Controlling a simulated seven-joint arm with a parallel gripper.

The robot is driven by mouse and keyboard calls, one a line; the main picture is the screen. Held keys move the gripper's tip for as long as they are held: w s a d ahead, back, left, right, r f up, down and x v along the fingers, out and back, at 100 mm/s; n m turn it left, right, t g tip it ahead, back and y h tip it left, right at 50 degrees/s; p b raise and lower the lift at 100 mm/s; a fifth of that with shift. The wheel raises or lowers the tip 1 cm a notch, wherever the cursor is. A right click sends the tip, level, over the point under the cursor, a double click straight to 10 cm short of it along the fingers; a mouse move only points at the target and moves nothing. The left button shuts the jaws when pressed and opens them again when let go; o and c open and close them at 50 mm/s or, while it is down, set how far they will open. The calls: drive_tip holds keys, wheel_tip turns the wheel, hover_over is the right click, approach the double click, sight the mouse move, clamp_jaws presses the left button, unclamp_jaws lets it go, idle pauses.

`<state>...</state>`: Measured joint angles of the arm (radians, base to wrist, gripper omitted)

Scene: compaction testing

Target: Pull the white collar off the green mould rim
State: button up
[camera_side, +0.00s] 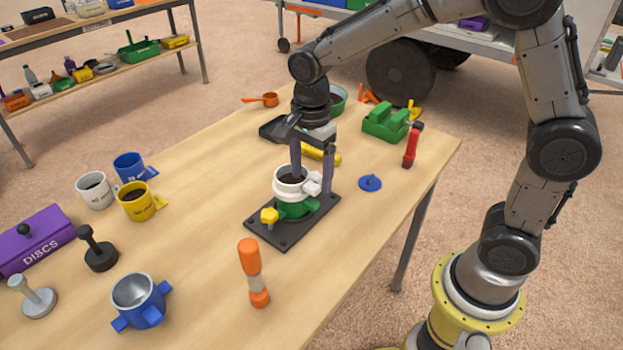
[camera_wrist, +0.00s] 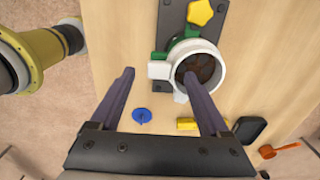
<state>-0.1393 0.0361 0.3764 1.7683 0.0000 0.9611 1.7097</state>
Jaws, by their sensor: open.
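The white collar (camera_side: 289,188) sits upright on the green mould (camera_side: 296,209), with dark soil inside it. The mould stands on a dark base plate (camera_side: 287,238) with a yellow star knob (camera_side: 269,216) at one side. A white lug on the collar points right in the side view. In the wrist view, the collar (camera_wrist: 218,66) hides most of the green mould (camera_wrist: 185,38). My gripper (camera_side: 311,172) is open at the collar. In the wrist view, my gripper (camera_wrist: 160,76) has one fingertip overlapping the collar's opening and the other left of the lug; contact cannot be told.
An orange tool (camera_side: 253,272) stands in front. Several mugs and a blue mould (camera_side: 140,300) occupy the left. Bare table separates them from the plate.

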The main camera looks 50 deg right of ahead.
drive_tip(key=shift+f, duration=1.05)
clamp_jaws()
drive_tip(key=shift+r, duration=0.8)
drive_tip(key=shift+r, duration=1.25)
